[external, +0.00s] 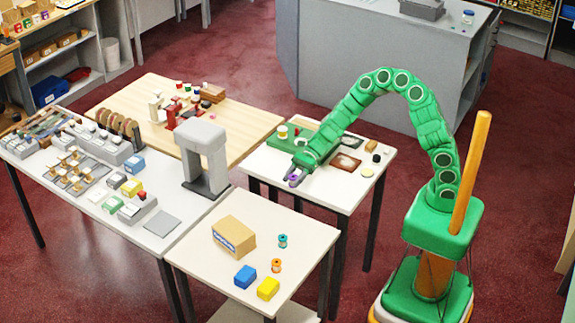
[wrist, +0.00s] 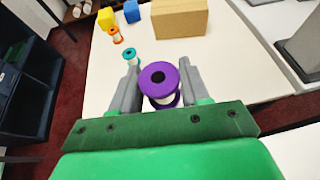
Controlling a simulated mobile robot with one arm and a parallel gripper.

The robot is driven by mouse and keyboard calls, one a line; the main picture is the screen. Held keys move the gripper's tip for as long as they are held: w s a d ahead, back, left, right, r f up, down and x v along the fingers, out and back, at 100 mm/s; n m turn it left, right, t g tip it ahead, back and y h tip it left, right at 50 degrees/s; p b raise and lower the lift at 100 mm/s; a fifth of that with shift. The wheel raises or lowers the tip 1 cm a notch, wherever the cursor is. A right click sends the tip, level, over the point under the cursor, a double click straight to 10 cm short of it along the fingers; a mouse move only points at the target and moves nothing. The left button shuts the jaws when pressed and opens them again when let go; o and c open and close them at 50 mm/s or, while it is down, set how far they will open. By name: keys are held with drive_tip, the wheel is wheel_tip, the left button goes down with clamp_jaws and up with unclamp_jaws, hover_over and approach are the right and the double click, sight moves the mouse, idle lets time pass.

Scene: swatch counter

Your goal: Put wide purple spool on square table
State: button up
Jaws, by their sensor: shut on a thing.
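My gripper (external: 293,180) is shut on the wide purple spool (wrist: 158,84), which sits between the two grey fingers in the wrist view. The purple spool also shows as a small purple patch at the fingertips in the external view (external: 294,177). The gripper is in the air by the left edge of the back white table. The square table (external: 205,268) is the white one in front, and its top (wrist: 105,72) lies beyond the gripper in the wrist view. The height of the spool above it is hard to tell.
On the square table are a cardboard box (external: 233,237), a teal spool (external: 282,241), an orange spool (external: 276,266), a blue block (external: 245,276) and a yellow block (external: 268,289). Its far corner is bare. A grey stand (external: 203,140) rises to the left.

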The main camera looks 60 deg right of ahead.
drive_tip(key=s+a, duration=0.1)
drive_tip(key=a, duration=0.1)
hover_over(259, 213)
drive_tip(key=shift+s+f, duration=0.15)
drive_tip(key=shift+f, duration=2.35)
drive_tip(key=shift+s+f, duration=0.15)
drive_tip(key=shift+f, duration=2.3)
drive_tip(key=shift+w+f, duration=0.15)
drive_tip(key=shift+f, duration=1.6)
drive_tip(key=shift+f, duration=0.1)
drive_tip(key=o, duration=1)
drive_tip(key=v, duration=1.2)
drive_tip(key=shift+w, duration=0.15)
